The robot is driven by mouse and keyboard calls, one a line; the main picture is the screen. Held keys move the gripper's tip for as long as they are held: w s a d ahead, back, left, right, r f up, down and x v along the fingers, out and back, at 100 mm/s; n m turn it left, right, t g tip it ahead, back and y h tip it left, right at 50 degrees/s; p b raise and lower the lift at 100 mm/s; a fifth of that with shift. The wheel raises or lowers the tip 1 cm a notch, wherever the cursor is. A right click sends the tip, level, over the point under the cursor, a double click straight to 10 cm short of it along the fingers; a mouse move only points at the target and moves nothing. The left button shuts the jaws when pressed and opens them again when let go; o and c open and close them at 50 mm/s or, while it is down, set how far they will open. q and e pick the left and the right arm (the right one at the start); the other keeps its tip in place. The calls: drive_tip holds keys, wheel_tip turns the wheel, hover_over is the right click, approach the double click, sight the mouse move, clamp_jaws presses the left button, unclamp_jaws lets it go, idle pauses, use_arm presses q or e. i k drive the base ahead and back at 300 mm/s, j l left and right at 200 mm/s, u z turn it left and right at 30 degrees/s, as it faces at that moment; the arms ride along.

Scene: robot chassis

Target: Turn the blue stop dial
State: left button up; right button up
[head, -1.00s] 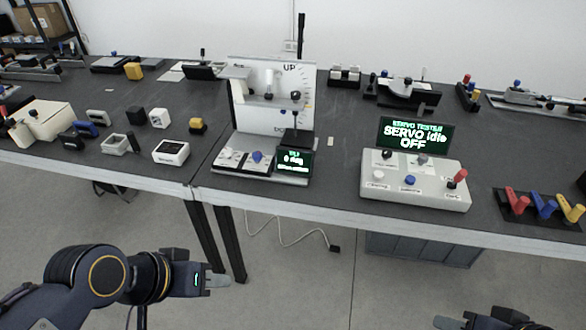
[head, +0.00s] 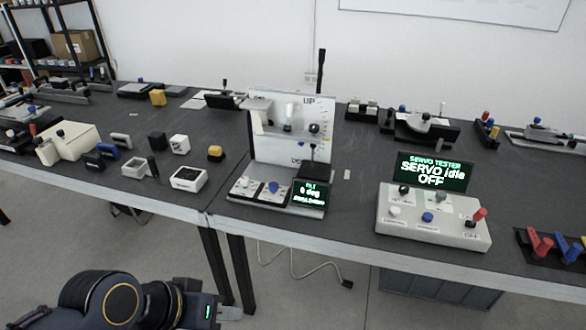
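One blue knob (head: 273,187) sits on the low front base of the white upright tilt panel (head: 262,147), left of a small green-lit display (head: 310,194). Another blue knob (head: 428,217) sits at the front middle of the white servo tester box (head: 450,235), whose screen (head: 431,172) reads SERVO idle OFF. My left gripper (head: 230,313) is low in front of the table, well apart from both; its fingers show edge-on. My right gripper is out of view.
The dark table (head: 350,205) has a pale front edge between my arm and the devices. A red lever (head: 479,214) stands on the tester's right side. Red and blue levers (head: 541,246) lie farther right. Small blocks and boxes (head: 188,178) stand at the left.

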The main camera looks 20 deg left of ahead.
sight(273, 186)
drive_tip(key=i+j, duration=0.2)
drive_tip(key=j, duration=0.15)
drive_tip(key=i+j, duration=0.45)
drive_tip(key=j, duration=0.3)
drive_tip(key=i+j, duration=0.25)
drive_tip(key=j, duration=0.1)
